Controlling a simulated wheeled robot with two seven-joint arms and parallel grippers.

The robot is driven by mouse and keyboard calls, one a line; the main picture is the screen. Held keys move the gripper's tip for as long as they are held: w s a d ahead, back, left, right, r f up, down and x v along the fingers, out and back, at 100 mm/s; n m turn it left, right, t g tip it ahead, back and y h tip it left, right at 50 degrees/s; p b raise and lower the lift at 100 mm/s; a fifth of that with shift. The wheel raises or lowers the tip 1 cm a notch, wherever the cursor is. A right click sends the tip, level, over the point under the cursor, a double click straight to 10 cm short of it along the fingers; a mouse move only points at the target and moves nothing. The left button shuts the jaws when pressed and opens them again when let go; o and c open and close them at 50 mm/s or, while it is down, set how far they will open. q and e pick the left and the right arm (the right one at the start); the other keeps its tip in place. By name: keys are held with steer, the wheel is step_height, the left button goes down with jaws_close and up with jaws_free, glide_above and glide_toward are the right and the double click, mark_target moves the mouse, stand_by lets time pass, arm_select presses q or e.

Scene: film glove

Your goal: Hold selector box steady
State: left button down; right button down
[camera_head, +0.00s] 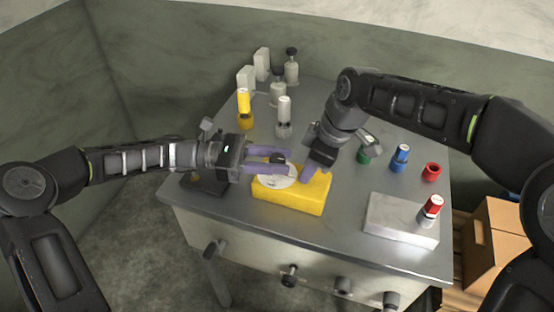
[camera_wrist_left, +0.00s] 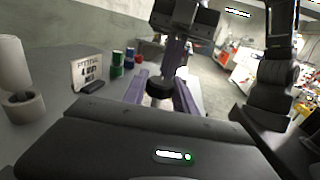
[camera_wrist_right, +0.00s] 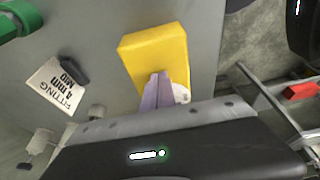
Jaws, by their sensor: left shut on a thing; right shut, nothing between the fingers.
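The selector box is a yellow block (camera_head: 290,195) with a white dial plate (camera_head: 283,178) and a black knob (camera_head: 278,158), near the table's front edge. My left gripper (camera_head: 288,161) comes in from the left with its purple fingers on either side of the knob. The left wrist view shows the knob (camera_wrist_left: 160,90) between those fingers. My right gripper (camera_head: 306,178) is shut and empty, pointing down at the box's right part. In the right wrist view its closed fingers overlap the yellow box (camera_wrist_right: 153,50) beside the dial; I cannot tell whether they touch.
A grey block (camera_head: 398,222) with a red-capped piece (camera_head: 432,207) stands at the front right. Green (camera_head: 364,155), blue (camera_head: 400,157) and red (camera_head: 432,172) fittings stand behind it. A yellow fitting (camera_head: 244,108) and several pale ones stand at the back left. Cardboard boxes (camera_head: 492,240) are right of the table.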

arm_select(q)
steer(key=shift+s+n+t, duration=0.15)
steer(key=shift+n+t, duration=0.15)
steer(key=shift+t, duration=0.2)
steer(key=n+t+y, duration=0.1)
steer(key=n+t, duration=0.3)
steer(key=t, duration=0.2)
steer(key=shift+t, duration=0.4)
steer(key=n+t+y, duration=0.2)
steer(key=n+t, duration=0.1)
steer(key=t, duration=0.1)
steer(key=shift+s+d+r+n+y, duration=0.1)
steer(key=shift+s+d+n+y, duration=0.05)
steer(key=shift+d+n+y, duration=0.2)
steer(key=shift+a+n+t+y, duration=0.15)
steer(key=shift+n+t+y, duration=0.8)
steer(key=shift+t+y, duration=0.45)
steer(key=c, duration=1.2)
jaws_free()
steer(key=shift+o, duration=1)
steer(key=shift+a, duration=0.15)
